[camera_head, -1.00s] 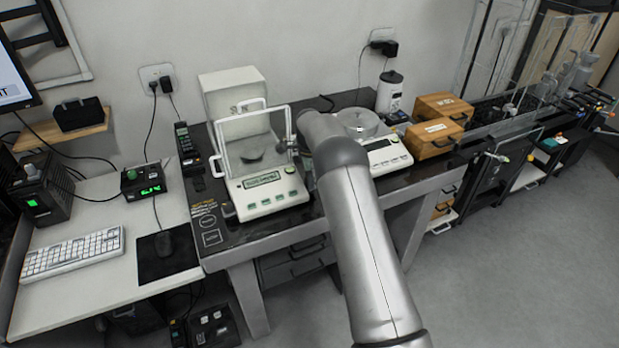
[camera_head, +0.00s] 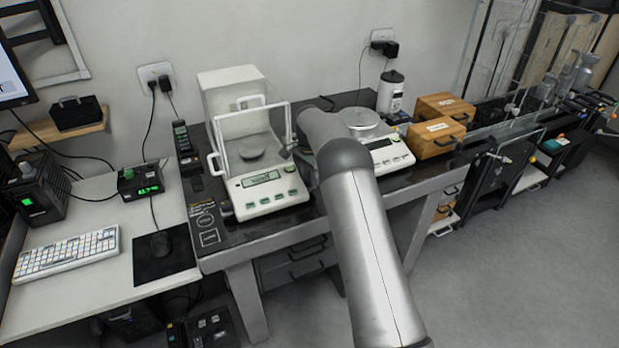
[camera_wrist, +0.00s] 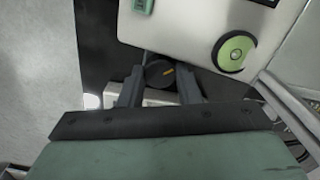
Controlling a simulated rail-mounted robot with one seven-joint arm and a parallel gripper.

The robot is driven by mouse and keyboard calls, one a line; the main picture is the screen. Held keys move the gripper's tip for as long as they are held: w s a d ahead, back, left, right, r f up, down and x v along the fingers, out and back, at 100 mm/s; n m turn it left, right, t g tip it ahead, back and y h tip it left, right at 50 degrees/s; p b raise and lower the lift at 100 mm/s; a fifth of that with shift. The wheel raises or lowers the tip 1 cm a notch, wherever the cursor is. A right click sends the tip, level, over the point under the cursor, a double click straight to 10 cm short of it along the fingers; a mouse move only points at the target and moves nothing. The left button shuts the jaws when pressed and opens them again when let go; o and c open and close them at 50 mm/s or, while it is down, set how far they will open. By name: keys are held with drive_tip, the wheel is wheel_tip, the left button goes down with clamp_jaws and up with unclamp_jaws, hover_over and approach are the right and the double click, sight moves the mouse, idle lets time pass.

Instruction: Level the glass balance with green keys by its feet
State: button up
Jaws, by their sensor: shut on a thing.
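The glass balance with green keys (camera_head: 236,193) stands on the dark table, with its display lit and its clear draft shield around a round pan (camera_head: 251,153). In the wrist view its white corner (camera_wrist: 188,25) shows, with one green key (camera_wrist: 143,5) and a round green bubble level (camera_wrist: 234,52). The bubble's exact place is too small to tell. My gripper (camera_wrist: 160,92) is shut on a dark round foot knob (camera_wrist: 158,72) with an orange mark, beside that corner. In the head view my arm hides the gripper. Another foot (camera_head: 227,209) shows at the front left.
A second balance (camera_head: 390,158) stands close right of my arm. Wooden boxes (camera_head: 434,139) and a white canister (camera_head: 391,92) are beyond it. A desk with a keyboard (camera_head: 67,254) is at left. The floor in front is free.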

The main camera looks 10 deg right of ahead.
idle(0.4)
drive_tip(key=o, duration=1)
drive_tip(key=shift+r, duration=0.1)
wheel_tip(320, 180, up, 17)
drive_tip(key=shift+r, duration=0.15)
